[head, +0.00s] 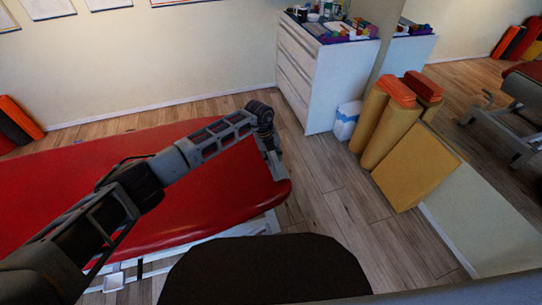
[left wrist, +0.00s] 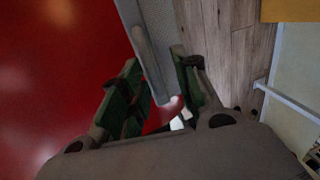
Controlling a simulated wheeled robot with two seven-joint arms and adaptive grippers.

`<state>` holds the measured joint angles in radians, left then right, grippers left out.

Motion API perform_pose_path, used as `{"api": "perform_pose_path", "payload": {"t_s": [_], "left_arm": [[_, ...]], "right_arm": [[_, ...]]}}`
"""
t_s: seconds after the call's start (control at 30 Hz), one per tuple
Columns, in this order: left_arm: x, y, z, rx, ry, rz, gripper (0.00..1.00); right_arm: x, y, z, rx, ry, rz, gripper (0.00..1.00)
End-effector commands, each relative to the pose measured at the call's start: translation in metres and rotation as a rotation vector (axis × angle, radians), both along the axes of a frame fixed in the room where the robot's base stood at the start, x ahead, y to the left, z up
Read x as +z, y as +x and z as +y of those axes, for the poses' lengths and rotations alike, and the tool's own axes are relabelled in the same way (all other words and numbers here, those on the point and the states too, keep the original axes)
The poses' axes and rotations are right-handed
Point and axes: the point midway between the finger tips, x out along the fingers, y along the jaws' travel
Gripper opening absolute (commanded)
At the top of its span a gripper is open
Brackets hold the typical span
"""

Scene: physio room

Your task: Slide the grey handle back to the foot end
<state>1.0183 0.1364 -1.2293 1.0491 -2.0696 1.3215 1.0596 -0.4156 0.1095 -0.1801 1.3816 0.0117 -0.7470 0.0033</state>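The red treatment table (head: 185,215) runs from the left to a rounded end at the middle of the head view. My left gripper (head: 270,147) points down over that end. The grey handle (head: 276,169) is a flat bar at the table's end, just below the gripper. In the left wrist view the grey handle (left wrist: 155,45) runs down between the two fingers of my left gripper (left wrist: 157,62). My right gripper is not in view.
A white drawer cabinet (head: 325,75) with small items on top stands against the back wall. Tan rolls (head: 385,130) and a tan block (head: 415,168) stand to the right, beside a white-and-blue bin (head: 346,121). Wooden floor (head: 335,205) is clear between them and the table.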

Motion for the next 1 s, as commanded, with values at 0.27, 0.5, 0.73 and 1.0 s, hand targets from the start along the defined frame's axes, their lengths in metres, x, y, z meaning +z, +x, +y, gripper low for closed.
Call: {"api": "perform_pose_path", "payload": {"t_s": [0.27, 0.5, 0.73, 1.0], "left_arm": [[-0.001, 0.000, 0.002, 0.001, 0.003, 0.003, 0.32], [0.008, -0.001, 0.004, 0.001, 0.004, 0.003, 0.32], [0.032, -0.001, 0.008, -0.001, 0.004, 0.001, 0.32], [0.071, -0.003, 0.016, -0.001, 0.005, 0.000, 0.32]], "right_arm": [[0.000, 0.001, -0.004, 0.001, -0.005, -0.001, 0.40], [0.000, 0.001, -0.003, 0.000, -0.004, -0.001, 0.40], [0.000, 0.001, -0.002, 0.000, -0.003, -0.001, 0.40], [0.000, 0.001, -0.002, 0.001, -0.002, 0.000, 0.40]]}}
